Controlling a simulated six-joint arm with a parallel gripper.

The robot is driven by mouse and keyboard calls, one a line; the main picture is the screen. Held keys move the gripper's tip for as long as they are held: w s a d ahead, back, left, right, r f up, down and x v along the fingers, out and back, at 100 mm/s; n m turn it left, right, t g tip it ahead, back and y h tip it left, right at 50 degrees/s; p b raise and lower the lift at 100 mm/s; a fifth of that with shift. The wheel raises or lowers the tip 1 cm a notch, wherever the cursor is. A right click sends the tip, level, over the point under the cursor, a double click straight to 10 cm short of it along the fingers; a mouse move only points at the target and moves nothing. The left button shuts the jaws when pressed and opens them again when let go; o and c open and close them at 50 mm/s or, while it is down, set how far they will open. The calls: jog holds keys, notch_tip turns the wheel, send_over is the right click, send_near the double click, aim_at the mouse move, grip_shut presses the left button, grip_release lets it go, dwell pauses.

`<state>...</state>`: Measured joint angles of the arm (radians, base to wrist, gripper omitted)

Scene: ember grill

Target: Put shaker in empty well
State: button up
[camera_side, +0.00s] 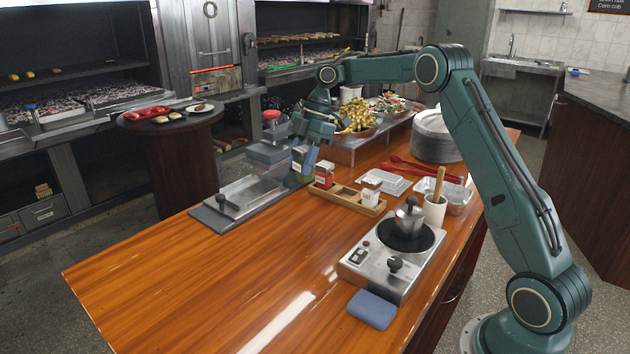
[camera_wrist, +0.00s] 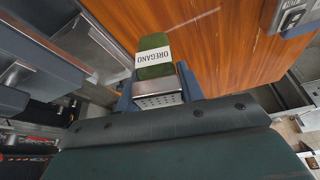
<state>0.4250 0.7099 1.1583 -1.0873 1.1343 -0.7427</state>
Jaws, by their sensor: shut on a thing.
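My gripper (camera_side: 307,160) is shut on a green oregano shaker (camera_side: 299,162), left of the wooden rack, above or at the table by the metal tray; I cannot tell if its base touches. In the wrist view my gripper (camera_wrist: 158,94) has blue fingers on both sides of the shaker (camera_wrist: 153,72), with its white OREGANO label and perforated metal top showing. The wooden rack (camera_side: 347,202) has a red-labelled shaker (camera_side: 324,175) in its left end and a white-labelled shaker (camera_side: 371,190) in its right end. The well between them looks empty.
A metal tray (camera_side: 245,197) on a dark slab lies left of the held shaker. A hot plate (camera_side: 385,262) with a small pot (camera_side: 409,217) stands in front of the rack. The front-left tabletop is clear.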

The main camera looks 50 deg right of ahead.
jog(key=m, duration=0.1)
jog(key=d+m, duration=0.1)
jog(key=m+t, duration=0.1)
jog(key=shift+w+d+r, duration=0.2)
jog(key=shift+d, duration=0.1)
jog(key=s+d+f+m+t+h, duration=0.1)
jog(key=s+d+m+h, duration=0.3)
jog(key=d+m, duration=0.8)
jog(key=shift+t, duration=0.7)
jog(key=shift+a+f, duration=0.1)
jog(key=shift+f, duration=0.05)
jog(key=shift+s+f, duration=0.1)
jog(key=shift+f, duration=3.85)
jog(key=o, duration=1.1)
